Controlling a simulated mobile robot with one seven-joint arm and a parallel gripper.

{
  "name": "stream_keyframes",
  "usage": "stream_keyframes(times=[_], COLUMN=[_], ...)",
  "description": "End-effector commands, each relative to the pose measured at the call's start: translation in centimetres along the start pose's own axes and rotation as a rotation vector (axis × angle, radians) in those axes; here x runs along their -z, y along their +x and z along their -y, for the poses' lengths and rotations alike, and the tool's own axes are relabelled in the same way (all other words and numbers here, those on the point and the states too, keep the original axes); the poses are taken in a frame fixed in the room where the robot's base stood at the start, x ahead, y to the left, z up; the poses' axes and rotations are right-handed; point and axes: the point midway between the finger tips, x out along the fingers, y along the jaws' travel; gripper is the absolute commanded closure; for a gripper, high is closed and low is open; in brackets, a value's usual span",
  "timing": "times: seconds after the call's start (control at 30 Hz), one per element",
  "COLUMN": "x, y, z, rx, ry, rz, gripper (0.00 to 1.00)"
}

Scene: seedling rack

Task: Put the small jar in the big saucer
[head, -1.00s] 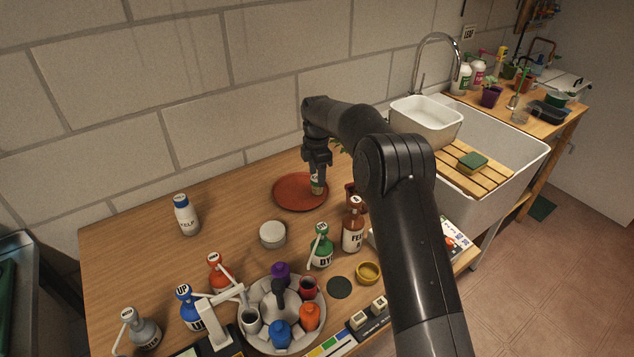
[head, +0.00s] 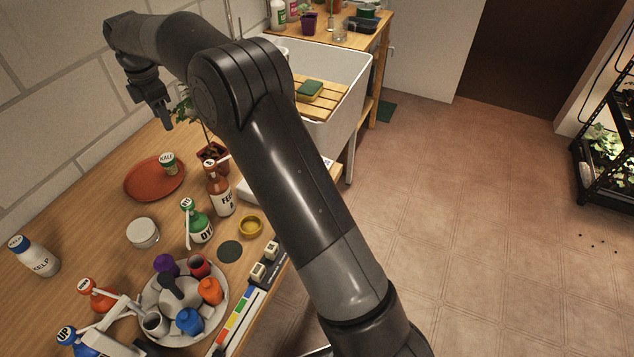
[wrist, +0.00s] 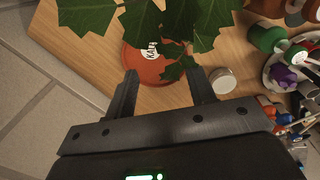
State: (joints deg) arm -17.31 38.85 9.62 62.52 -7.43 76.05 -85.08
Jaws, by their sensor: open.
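The big saucer (head: 142,187) is a round terracotta-red dish on the wooden bench. The small jar (head: 168,164), with a white lid marked KALI and a green and tan body, stands upright inside the saucer toward its right side. In the wrist view the saucer (wrist: 150,72) and the jar's white lid (wrist: 150,46) show beyond my fingers, partly under green leaves. My gripper (head: 164,122) is open and empty, raised above and behind the saucer, apart from the jar.
A leafy plant (wrist: 95,14) is close to my fingers. A white round tub (head: 143,232), a green bottle (head: 199,222), a brown bottle (head: 220,190) and a yellow bowl (head: 250,226) stand near the saucer. The sink (head: 345,95) lies beyond.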

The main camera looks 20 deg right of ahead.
Motion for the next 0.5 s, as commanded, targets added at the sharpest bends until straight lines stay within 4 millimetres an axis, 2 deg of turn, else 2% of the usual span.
stream_keyframes(times=[0.03,0.2,0.37,0.5], x=[-0.9,-3.4,-5.6,-7.2], y=[-1.9,-6.4,-9.8,-12.0], z=[1.3,5.8,10.7,15.4], rx=[-0.019,-0.070,-0.121,-0.165], ry=[0.058,0.275,0.483,0.669], rz=[0.006,0.014,0.015,0.005], gripper=[0.50,0.50,0.50,0.50])
